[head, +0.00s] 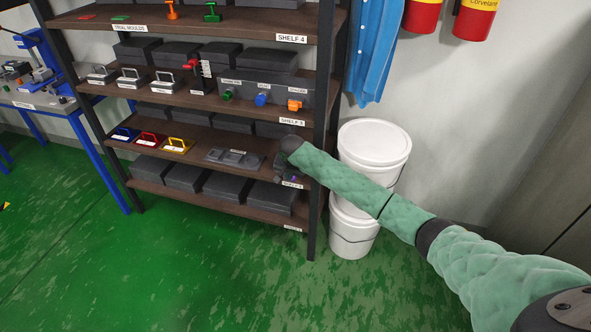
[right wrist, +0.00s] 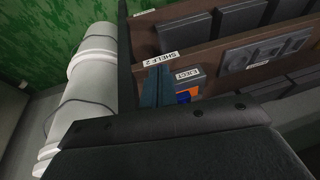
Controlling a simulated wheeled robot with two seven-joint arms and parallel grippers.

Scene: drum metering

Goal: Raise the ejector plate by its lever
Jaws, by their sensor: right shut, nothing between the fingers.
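The ejector unit is a small dark block with an "EJECT" label (right wrist: 188,75) at the right end of shelf 2. In the right wrist view a blue and orange part (right wrist: 186,95) shows just below that label. In the head view the unit (head: 292,179) is partly hidden by my right arm. My right gripper (right wrist: 153,82) is shut and empty, its fingers close beside the label. I cannot tell whether they touch the unit. The lever and the ejector plate cannot be clearly made out. My left gripper is not in view.
The rack's dark post (head: 318,150) stands just right of the unit, with stacked white buckets (head: 374,143) beyond it. A grey tray with recesses (head: 232,158) lies left of it. Boxes with blue, red and yellow handles stand further left. The shelf 3 board (head: 255,111) runs above.

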